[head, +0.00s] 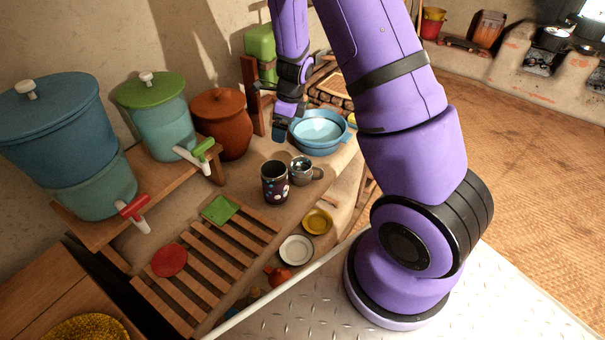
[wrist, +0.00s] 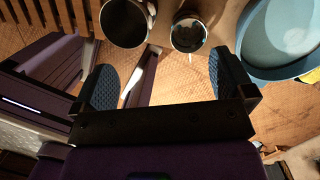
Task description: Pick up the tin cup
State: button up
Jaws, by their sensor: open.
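The tin cup (head: 301,170) is a small shiny metal cup with a handle on its right side. It stands upright on the ledge, just right of a dark patterned mug (head: 270,189). In the wrist view the tin cup (wrist: 188,35) is seen from above near the top edge, with a dark inside. The dark mug (wrist: 125,22) is to its left there. My gripper (head: 288,124) is above and behind the cups, near the blue basin. In the wrist view my gripper (wrist: 166,82) is open, with nothing between its two blue pads.
The blue basin (head: 318,145) stands close behind the tin cup; it also fills the right of the wrist view (wrist: 245,60). A slatted wooden rack (head: 215,256), a yellow dish (head: 317,221) and a white dish (head: 296,249) lie in front. A brown clay pot (head: 222,120) stands left.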

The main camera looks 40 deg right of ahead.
aim_at(306, 173)
jog(key=shift+s+d+f+m+g+h, duration=0.25)
jog(key=shift+d+f+m, duration=0.65)
jog(key=shift+f, duration=2.75)
jog(key=shift+s+d+f+m+g+h, duration=0.1)
jog(key=shift+d+f+m+h, duration=0.55)
jog(key=shift+f, duration=2.95)
jog(key=shift+s+d+f+m+g, duration=0.2)
jog(key=shift+d+f+m, duration=0.95)
jog(key=shift+f, duration=2.5)
jog(key=c, duration=0.9)
